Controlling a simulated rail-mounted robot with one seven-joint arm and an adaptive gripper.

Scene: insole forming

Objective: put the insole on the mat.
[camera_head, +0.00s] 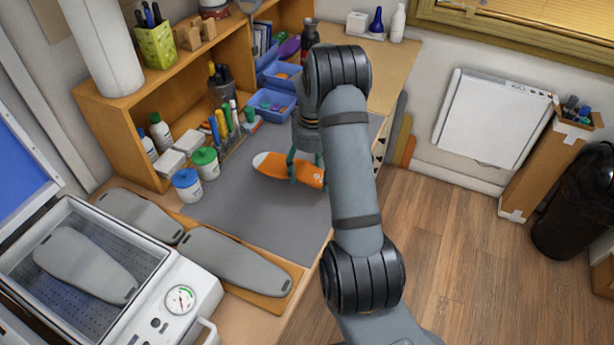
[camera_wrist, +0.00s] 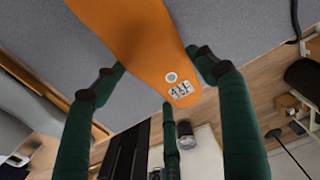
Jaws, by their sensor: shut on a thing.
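The orange insole (camera_head: 290,170) has a pale toe end and is over the grey mat (camera_head: 235,215) in the head view. In the wrist view the insole (camera_wrist: 130,30) runs from the top edge down between the green fingers, with a white label and round mark on its near end. My gripper (camera_head: 305,170) is shut on the insole near that end, and its fingers (camera_wrist: 155,72) show on both sides of it. The grey mat (camera_wrist: 250,25) lies behind it. I cannot tell whether the insole touches the mat. My arm hides part of the gripper and mat in the head view.
Paint jars (camera_head: 187,185) and markers stand along the mat's left edge by the wooden shelf (camera_head: 125,110). Blue bins (camera_head: 270,103) stand behind. Grey insole-shaped plates (camera_head: 235,260) lie at the front, beside a vacuum-former-like machine (camera_head: 165,290). The mat's front middle is bare.

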